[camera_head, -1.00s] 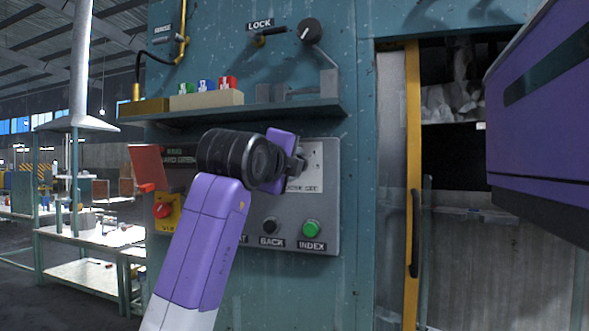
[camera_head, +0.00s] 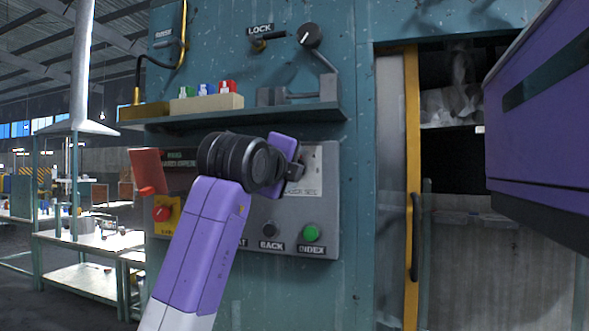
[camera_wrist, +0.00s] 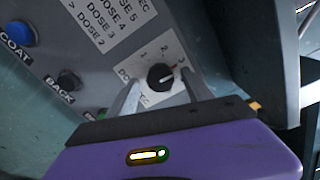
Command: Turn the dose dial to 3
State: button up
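The dose dial (camera_wrist: 160,76) is a small black round knob on a pale plate marked 1, 2 and 3. A reddish mark on the knob faces right, close to the 3. In the wrist view my gripper (camera_wrist: 160,80) has one finger on each side of the knob, with the fingers spread and a visible gap to it. In the head view my gripper (camera_head: 297,170) is tilted in front of the panel and hides the dial.
The grey control panel (camera_head: 325,220) also carries a black BACK button (camera_head: 269,229), a green INDEX button (camera_head: 312,233) and a red switch (camera_head: 162,213) on yellow. A shelf (camera_head: 270,116) juts out above the panel. A yellow-edged door frame (camera_head: 411,160) stands right.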

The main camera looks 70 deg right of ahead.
jog(key=a, duration=0.7)
jog(key=shift+s+a, duration=0.35)
jog(key=shift+a, duration=0.05)
jog(key=shift+r, duration=0.15)
jog(key=d+n+p, duration=0.7)
jog(key=n+p, duration=1.2)
jog(key=n, duration=0.2)
jog(key=shift+w+d+p, duration=0.35)
jog(key=shift+d, duration=0.05)
